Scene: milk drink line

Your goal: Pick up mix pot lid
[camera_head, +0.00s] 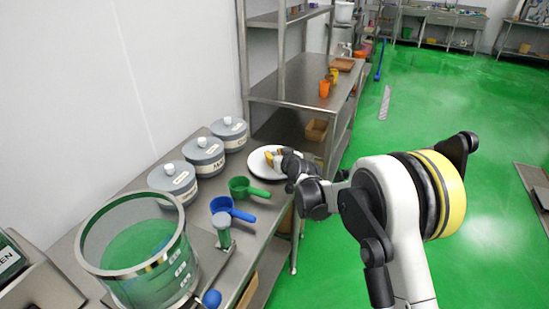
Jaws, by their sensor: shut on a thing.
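The mix pot lid appears to be the round white disc (259,168) on the steel bench, at the far end of the row of canisters. A small yellow-orange piece shows at its middle, probably its handle. My gripper (273,157) reaches in from the right over the disc and is shut on that piece. The fingers hide part of the disc's right side. I cannot tell whether the disc rests on the bench or is slightly raised. A large clear pot (136,247) with a metal rim stands open at the near left.
Several grey lidded canisters (204,157) line the wall. A green scoop (246,188) and a blue scoop (230,209) lie nearer me. A steel shelf rack (285,92) with orange cups (325,88) stands beyond. Green floor (460,110) is open to the right.

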